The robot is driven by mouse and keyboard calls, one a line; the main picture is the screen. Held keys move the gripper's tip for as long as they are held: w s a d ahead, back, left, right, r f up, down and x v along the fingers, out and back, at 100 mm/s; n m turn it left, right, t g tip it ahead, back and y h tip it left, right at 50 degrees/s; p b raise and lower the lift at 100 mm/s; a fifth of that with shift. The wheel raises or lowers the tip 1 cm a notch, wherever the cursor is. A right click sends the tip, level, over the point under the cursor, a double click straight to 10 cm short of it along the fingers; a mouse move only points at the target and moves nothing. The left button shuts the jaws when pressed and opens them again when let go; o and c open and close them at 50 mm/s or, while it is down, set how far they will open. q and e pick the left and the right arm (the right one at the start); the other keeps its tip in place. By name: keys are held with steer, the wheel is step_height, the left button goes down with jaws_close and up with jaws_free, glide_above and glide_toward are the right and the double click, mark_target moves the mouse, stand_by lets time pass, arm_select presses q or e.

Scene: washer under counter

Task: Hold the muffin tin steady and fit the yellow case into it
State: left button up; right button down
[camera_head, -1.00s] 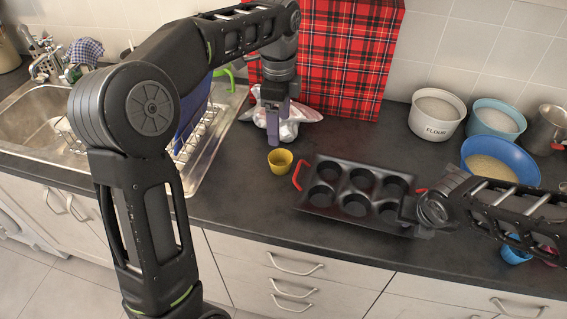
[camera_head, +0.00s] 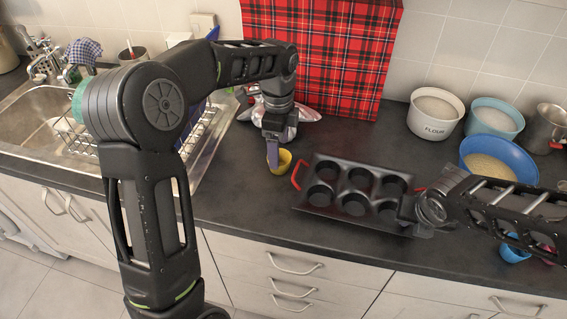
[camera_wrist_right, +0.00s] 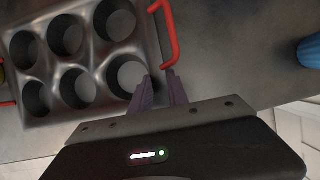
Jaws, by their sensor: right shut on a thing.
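The dark muffin tin (camera_head: 325,209), with several round cups and red handles, lies flat on the counter. My right gripper (camera_head: 413,212) is shut on the tin's right edge. In the right wrist view its purple fingers (camera_wrist_right: 161,88) meet the tin's rim (camera_wrist_right: 136,48) at a corner, near a red handle (camera_wrist_right: 172,40). The yellow case (camera_head: 284,163) stands upright on the counter just left of the tin. My left gripper (camera_head: 273,158) points down at the case, its fingers partly covering the case's left side. Its finger gap is not clear.
A tartan board (camera_head: 345,50) stands against the wall behind. A flour bowl (camera_head: 436,115), a teal bowl (camera_head: 493,118) and a blue bowl (camera_head: 532,165) stand at the back right. A sink (camera_head: 40,110) and dish rack lie left. A small blue cup (camera_head: 512,254) sits at the right front.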

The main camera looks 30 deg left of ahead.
arm_select(q)
steer(key=shift+w+f, duration=0.1)
steer(key=shift+f, duration=1.45)
steer(key=c, duration=1.5)
step_height(320, 180, up, 10)
steer(key=shift+r, duration=0.1)
